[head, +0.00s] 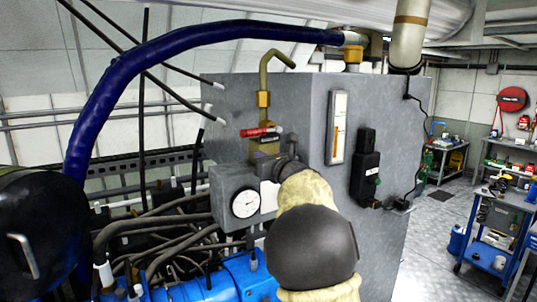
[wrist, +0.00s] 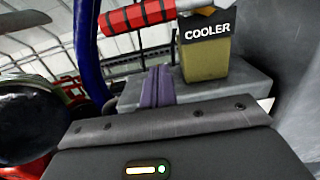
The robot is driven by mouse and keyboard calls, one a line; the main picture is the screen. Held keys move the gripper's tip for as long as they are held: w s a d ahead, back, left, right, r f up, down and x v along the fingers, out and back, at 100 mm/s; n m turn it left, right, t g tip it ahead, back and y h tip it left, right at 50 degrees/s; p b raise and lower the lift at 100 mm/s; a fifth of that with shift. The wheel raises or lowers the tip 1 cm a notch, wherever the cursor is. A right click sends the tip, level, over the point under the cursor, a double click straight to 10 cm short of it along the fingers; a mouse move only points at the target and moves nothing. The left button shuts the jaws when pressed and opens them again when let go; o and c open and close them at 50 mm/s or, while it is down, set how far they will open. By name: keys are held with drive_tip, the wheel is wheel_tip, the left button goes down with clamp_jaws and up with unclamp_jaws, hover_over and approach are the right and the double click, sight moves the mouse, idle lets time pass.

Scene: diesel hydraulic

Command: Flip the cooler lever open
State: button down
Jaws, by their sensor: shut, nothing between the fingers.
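The cooler lever (head: 258,131) has a red handle and lies about level across a brass valve (head: 265,147) on the front of the grey cabinet. In the wrist view, the red lever (wrist: 140,14) crosses the top of the picture, just above a brass block (wrist: 206,55) labelled COOLER. My gripper (wrist: 157,86) is shut and empty, its fingers together below and left of the label. It appears apart from the lever. In the head view, my arm comes up from below in front of the cabinet and hides the fingertips.
A round gauge (head: 245,203) sits on a grey box below the valve. A bent brass pipe (head: 265,80) rises above the lever. A thick blue hose (head: 180,45) arches over the left. A black device (head: 366,165) hangs on the cabinet's right face.

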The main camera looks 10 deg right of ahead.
sight(260, 131)
drive_tip(key=r+p, duration=0.1)
drive_tip(key=w+r+p, duration=0.1)
drive_tip(key=r+p, duration=0.2)
drive_tip(key=shift+w+a, duration=0.3)
drive_tip(key=shift+f, duration=0.1)
drive_tip(key=shift+a, duration=0.15)
idle(0.3)
